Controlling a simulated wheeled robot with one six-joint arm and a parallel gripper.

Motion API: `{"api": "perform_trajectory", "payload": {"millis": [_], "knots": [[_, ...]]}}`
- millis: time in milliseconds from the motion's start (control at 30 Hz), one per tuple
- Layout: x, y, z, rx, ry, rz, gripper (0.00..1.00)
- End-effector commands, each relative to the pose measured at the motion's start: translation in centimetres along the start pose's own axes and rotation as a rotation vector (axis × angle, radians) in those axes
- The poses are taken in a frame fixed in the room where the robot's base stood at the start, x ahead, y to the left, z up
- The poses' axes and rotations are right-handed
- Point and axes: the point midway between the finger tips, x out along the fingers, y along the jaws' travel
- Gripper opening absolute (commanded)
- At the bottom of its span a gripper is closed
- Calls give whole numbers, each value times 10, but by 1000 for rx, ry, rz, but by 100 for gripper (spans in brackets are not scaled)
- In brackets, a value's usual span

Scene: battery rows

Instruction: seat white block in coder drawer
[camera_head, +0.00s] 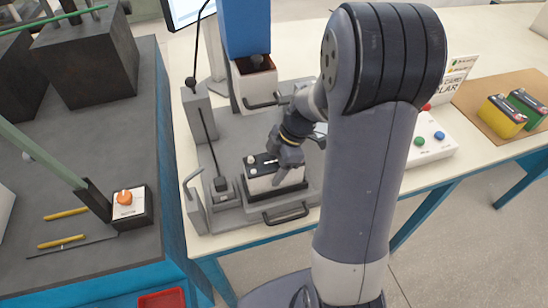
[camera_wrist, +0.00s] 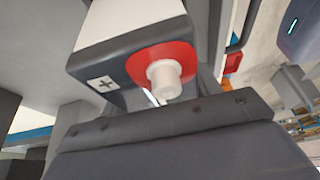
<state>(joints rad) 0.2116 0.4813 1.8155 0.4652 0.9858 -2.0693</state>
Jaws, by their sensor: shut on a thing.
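The white block (camera_head: 262,182), a battery with a dark top, is held in my gripper (camera_head: 286,164) in the head view. In the wrist view the white block (camera_wrist: 130,18) fills the upper middle; its dark end shows a plus mark and a pale terminal in a red ring. The gripper is shut on it. A grey drawer (camera_head: 286,221) with a dark handle lies directly below the block, on the grey machine base; I take it for the coder drawer. The block looks upright over or in the drawer's dark recess. I cannot tell whether its underside touches the drawer.
A blue press column (camera_head: 246,28) stands behind, above a second bay with a handle. A lever (camera_head: 209,140) stands left of the drawer. A white button box (camera_head: 428,139) is at right. Yellow (camera_head: 502,116) and green (camera_head: 528,108) batteries rest on a brown board.

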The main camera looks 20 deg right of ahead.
Motion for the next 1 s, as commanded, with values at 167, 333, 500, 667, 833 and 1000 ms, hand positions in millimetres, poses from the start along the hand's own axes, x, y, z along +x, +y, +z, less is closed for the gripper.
{"api": "perform_trajectory", "payload": {"millis": [167, 333, 500, 667, 833, 1000], "knots": [[10, 1, 4, -1, 0, 2, 0], [10, 1, 4, -1, 0, 4, 0], [12, 1, 5, -2, 0, 4, 0], [13, 0, 5, -1, -1, 1, 67], [13, 0, 5, -1, -1, 1, 81], [13, 0, 5, -1, -1, 1, 81]]}}
